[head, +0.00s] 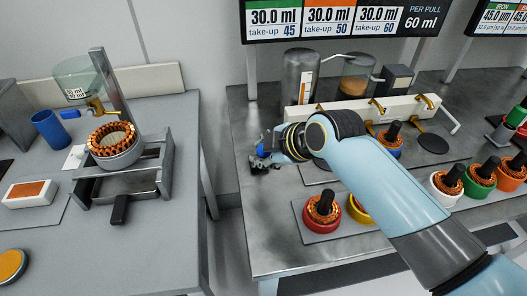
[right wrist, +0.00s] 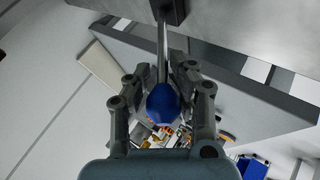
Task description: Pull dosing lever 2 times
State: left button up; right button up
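The dosing lever shows in the right wrist view as a thin grey rod (right wrist: 162,50) ending in a blue knob (right wrist: 163,104). The rod runs from a dark block at the top of that view. My right gripper (right wrist: 163,82) has its fingers on both sides of the knob and close to it, and looks shut on it. In the head view my right gripper (head: 264,160) is at the left edge of the right bench, and my forearm hides part of that bench. My left gripper is not in view.
A stator (head: 112,137) sits on a stand on the left table under a clear funnel (head: 77,78). On the right bench (head: 262,235) stand a metal tank (head: 299,77) and several stators in coloured cups. A dosing sign (head: 330,17) hangs above. A gap separates the tables.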

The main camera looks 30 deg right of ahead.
jog(key=o, duration=0.4)
jog(key=shift+s+f, duration=0.1)
jog(key=shift+f, duration=0.05)
jog(key=v, duration=1.2)
